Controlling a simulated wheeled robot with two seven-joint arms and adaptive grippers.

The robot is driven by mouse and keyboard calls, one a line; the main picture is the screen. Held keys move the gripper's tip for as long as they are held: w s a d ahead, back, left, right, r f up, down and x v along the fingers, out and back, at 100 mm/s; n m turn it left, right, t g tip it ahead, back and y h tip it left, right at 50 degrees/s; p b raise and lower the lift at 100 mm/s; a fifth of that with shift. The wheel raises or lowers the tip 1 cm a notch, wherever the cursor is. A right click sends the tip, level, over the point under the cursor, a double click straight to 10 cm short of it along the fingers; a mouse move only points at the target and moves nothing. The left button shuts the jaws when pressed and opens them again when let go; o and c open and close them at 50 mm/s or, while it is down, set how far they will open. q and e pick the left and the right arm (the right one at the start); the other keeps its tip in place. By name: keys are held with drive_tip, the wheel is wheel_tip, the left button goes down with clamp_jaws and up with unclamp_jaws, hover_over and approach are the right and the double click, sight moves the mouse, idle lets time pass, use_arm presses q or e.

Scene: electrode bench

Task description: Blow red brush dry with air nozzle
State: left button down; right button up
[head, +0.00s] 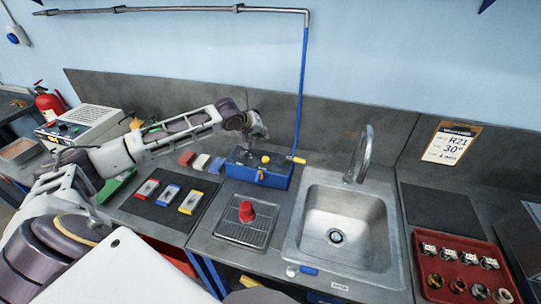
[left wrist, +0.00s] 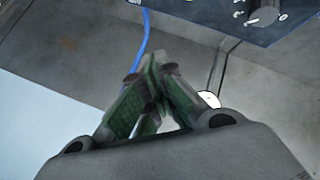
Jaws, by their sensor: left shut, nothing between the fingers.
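A red, rounded, knob-like object (head: 246,210) stands on the drain grid left of the sink; I cannot tell whether it is the red brush. Red, white and blue blocks lie behind the dark mat, the red block (head: 186,158) leftmost. A blue hose (head: 302,90) hangs from the wall pipe and ends in a yellow nozzle (head: 297,159) beside the blue box. My left gripper (head: 249,148) is above the blue box, shut and empty, apart from the nozzle. The left wrist view shows its closed green-padded fingers (left wrist: 154,62) and the hose (left wrist: 147,35). My right gripper is not in view.
The blue box (head: 270,179) has knobs on top. The steel sink (head: 345,205) with its tall tap (head: 361,150) is right of it. A dark mat (head: 160,215) bears red, blue and yellow pieces. A red tray (head: 425,265) of small parts stands at right.

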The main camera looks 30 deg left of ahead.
use_arm(q)
drive_tip(key=b, duration=0.5)
hover_over(263, 158)
drive_tip(key=shift+w+f, duration=0.15)
drive_tip(key=shift+f, duration=2.8)
drive_tip(key=shift+f+b, duration=0.45)
drive_tip(key=shift+f, duration=0.9)
drive_tip(key=shift+f, duration=0.4)
drive_tip(key=shift+f, duration=0.7)
idle(0.6)
drive_tip(key=shift+r, duration=0.1)
drive_tip(key=shift+r+p, duration=1)
drive_tip(key=shift+p, duration=0.35)
